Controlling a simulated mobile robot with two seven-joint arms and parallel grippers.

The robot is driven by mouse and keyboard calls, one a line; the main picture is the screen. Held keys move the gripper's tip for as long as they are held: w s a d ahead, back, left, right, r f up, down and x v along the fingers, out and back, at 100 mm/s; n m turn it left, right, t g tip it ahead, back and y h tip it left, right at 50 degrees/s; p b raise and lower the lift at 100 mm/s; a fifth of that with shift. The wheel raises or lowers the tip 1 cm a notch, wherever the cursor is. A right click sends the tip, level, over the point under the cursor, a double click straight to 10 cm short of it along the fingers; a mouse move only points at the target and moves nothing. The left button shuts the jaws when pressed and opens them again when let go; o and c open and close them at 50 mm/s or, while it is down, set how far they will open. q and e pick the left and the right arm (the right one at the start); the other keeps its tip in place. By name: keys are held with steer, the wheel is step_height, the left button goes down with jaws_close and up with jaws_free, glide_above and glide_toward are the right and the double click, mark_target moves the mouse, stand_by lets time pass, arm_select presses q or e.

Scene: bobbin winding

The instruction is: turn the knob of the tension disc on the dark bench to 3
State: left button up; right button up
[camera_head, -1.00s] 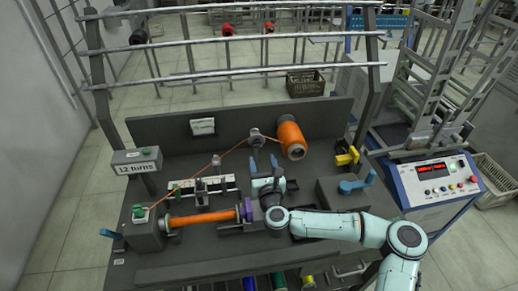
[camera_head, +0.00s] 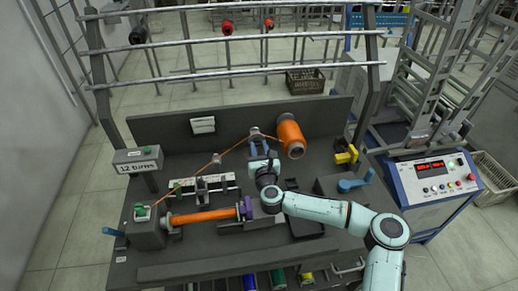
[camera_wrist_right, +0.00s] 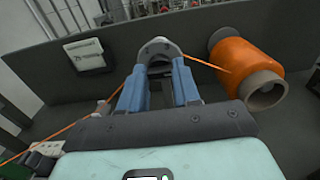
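The tension disc (camera_head: 255,133) is a small grey round part on the dark bench (camera_head: 150,262), near its back panel, with the orange wire at it. In the right wrist view the disc (camera_wrist_right: 158,47) stands just past my blue fingertips. My right gripper (camera_head: 259,143) is right in front of the disc. In the right wrist view its fingers (camera_wrist_right: 159,68) are apart, one toward each side of the disc, with a gap between them. Contact with the knob cannot be made out. The knob's scale and setting cannot be read. My left gripper is not in view.
An orange wire spool (camera_head: 291,137) stands close right of the disc. A white card (camera_head: 203,125) is on the back panel. An orange bobbin (camera_head: 205,215) lies at the front left, and a yellow part (camera_head: 346,155) sits at the right.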

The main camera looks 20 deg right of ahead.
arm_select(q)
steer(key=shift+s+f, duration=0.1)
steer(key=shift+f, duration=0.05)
arm_select(e)
steer(key=n+b, duration=0.2)
steer(key=n, duration=0.1)
steer(key=shift+n, duration=0.3)
steer(key=n+b, duration=0.2)
steer(key=n, duration=0.2)
steer(key=shift+a, duration=0.1)
steer(key=shift+n+b, duration=0.45)
steer(key=shift+n, duration=0.15)
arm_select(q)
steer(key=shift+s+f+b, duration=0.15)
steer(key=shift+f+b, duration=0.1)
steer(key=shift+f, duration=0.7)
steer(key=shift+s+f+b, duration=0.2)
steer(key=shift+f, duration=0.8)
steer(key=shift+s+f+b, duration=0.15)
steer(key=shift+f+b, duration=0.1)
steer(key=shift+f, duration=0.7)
arm_select(e)
steer(key=shift+n, duration=1.5)
steer(key=o, duration=1.1)
steer(key=shift+c, duration=0.2)
